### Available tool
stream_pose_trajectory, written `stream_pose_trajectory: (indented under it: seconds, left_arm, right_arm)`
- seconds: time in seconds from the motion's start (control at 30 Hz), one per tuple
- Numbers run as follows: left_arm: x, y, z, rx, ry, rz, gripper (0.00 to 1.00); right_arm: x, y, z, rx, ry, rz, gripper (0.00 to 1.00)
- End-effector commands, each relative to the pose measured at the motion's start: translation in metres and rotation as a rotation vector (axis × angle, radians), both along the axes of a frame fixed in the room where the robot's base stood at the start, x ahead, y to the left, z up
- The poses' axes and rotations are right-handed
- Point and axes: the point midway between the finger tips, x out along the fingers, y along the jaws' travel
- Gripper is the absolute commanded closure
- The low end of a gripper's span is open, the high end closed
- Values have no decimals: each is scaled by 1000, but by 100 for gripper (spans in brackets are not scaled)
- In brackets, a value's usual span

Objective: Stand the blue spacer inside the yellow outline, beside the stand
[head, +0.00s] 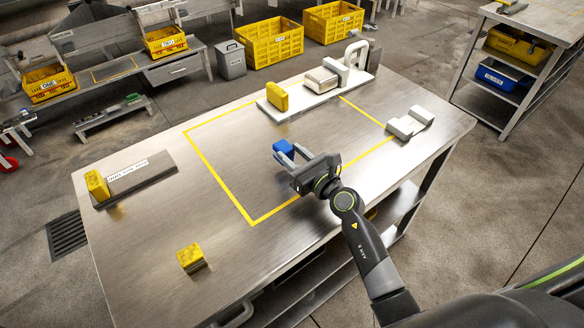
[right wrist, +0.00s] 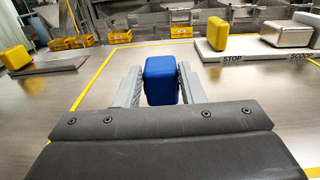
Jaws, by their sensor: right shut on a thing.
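The blue spacer (head: 284,148) is between the fingers of my right gripper (head: 287,157), which is shut on it. It also shows in the right wrist view (right wrist: 161,80), upright between the two grey fingers. In the head view the spacer is over the area inside the yellow outline (head: 215,177), right of its middle. I cannot tell whether it touches the table. The white stand (head: 305,98) is at the far side of the outline, with a yellow block (head: 277,96) on its left end. My left gripper is not in view.
A grey plate with a yellow block (head: 97,185) lies at the table's left. Another yellow block (head: 190,257) is near the front. A light grey notched block (head: 410,123) sits at the right edge. The left part inside the outline is clear.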

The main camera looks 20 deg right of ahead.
Motion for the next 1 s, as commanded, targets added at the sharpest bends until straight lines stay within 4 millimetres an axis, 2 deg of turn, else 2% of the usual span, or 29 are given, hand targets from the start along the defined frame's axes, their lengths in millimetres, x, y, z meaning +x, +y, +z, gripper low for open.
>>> stream_pose_trajectory:
  seconds: [0.1,0.2,0.7,0.73,0.87,1.0]
  left_arm:
    - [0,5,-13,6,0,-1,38]
    - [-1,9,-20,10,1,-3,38]
    - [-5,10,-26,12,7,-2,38]
    - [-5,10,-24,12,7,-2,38]
    - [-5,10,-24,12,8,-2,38]
    - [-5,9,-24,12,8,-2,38]
  right_arm:
    - [0,0,-20,1,1,-1,87]
    - [0,0,-32,1,1,-1,87]
    - [0,0,-40,0,0,0,87]
    - [0,0,-39,0,0,0,60]
    - [0,0,-38,0,1,0,44]
    - [0,0,-38,0,1,0,43]
